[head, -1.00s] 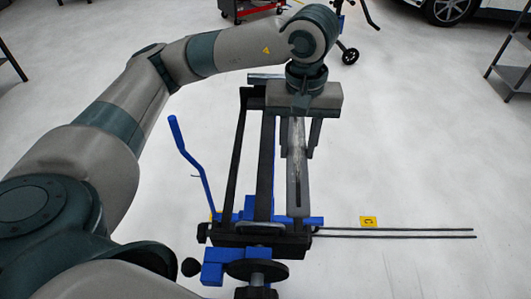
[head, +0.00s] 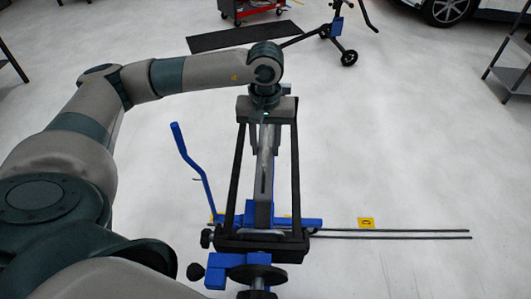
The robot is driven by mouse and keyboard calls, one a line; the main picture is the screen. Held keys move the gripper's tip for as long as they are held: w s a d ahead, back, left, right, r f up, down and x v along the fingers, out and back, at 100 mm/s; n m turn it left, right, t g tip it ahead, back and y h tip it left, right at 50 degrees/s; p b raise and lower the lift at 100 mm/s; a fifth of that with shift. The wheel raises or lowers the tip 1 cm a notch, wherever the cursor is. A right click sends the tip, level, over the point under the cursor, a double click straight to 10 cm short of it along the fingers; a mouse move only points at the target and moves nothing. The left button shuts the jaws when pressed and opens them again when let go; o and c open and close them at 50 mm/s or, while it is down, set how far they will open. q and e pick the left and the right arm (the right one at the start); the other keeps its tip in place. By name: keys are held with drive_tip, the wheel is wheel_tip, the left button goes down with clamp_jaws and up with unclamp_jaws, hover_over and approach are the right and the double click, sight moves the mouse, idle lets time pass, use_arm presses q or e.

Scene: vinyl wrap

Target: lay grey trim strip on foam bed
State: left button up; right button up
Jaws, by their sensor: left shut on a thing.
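The grey trim strip (head: 264,185) runs lengthwise down the middle of a black-and-blue work stand (head: 297,190), between its two black side rails. My left gripper (head: 264,144) is over the far end of the stand, shut on the far part of the strip. The strip hides most of what lies under it along the centre of the stand. I cannot pick out the foam bed clearly, nor tell whether the strip touches a surface below. My right gripper is out of view.
A blue lever (head: 192,162) rises left of the stand. Two thin dark rods (head: 400,231) extend right, near a yellow floor marker (head: 366,223). The floor right is open.

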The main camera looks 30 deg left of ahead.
sight(266, 150)
use_arm(q)
wheel_tip(266, 150, down, 3)
drive_tip(key=shift+f+p, duration=0.2)
drive_tip(key=shift+p, duration=0.8)
drive_tip(key=shift+f, duration=0.25)
drive_tip(key=shift+f+b, duration=0.2)
drive_tip(key=shift+b, duration=0.1)
drive_tip(key=o, duration=1.1)
drive_tip(key=shift+r, duration=0.15)
